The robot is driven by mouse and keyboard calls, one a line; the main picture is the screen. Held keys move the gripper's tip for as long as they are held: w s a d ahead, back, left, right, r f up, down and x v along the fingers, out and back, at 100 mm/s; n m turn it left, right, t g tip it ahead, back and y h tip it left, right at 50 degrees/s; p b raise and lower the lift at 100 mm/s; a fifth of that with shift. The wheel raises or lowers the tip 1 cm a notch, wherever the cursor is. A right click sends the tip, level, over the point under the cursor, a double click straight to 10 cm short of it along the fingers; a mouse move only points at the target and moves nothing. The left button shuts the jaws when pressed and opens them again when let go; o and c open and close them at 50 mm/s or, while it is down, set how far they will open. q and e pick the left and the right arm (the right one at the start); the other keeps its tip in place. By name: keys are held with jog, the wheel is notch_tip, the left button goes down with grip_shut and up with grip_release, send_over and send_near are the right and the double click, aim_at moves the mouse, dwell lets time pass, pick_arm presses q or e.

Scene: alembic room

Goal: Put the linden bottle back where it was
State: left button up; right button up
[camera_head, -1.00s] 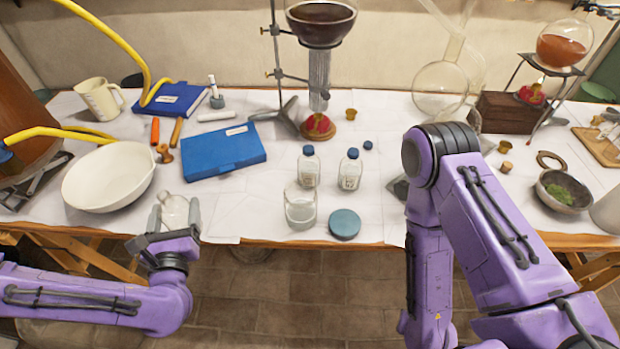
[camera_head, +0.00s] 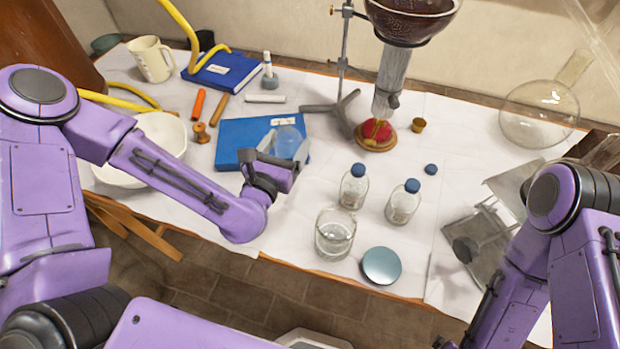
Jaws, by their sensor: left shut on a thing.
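My left gripper (camera_head: 283,157) is shut on a clear glass bottle (camera_head: 287,140) and holds it in front of the blue case. The fingers hide part of the bottle, and no label can be read on it. Two clear bottles with blue caps, a left one (camera_head: 354,188) and a right one (camera_head: 403,203), stand upright on the white-covered table, to the right of my left gripper. Their labels are too small to read, so I cannot tell which bottle is linden. My right gripper is out of view; only its arm shows at the lower right.
A glass beaker (camera_head: 335,236) and a round blue-grey lid (camera_head: 381,265) are near the front edge. A small blue cap (camera_head: 431,169) lies behind the bottles. A grey metal stand (camera_head: 485,235) is at right. Bare cloth lies left of the beaker.

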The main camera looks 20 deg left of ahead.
pick_arm(q)
jog(key=shift+w+d+f+m+h+b, duration=0.65)
jog(key=shift+d+b, duration=0.2)
jog(key=shift+b, duration=0.2)
jog(key=shift+s+d+m+h+b, duration=0.35)
jog(key=shift+d+h+b, duration=0.2)
jog(key=shift+d+b, duration=0.25)
notch_tip(320, 180, down, 8)
jog(key=shift+f+b, duration=0.25)
jog(key=shift+b, duration=0.05)
jog(key=shift+w+f, duration=0.1)
jog(key=shift+w, duration=0.05)
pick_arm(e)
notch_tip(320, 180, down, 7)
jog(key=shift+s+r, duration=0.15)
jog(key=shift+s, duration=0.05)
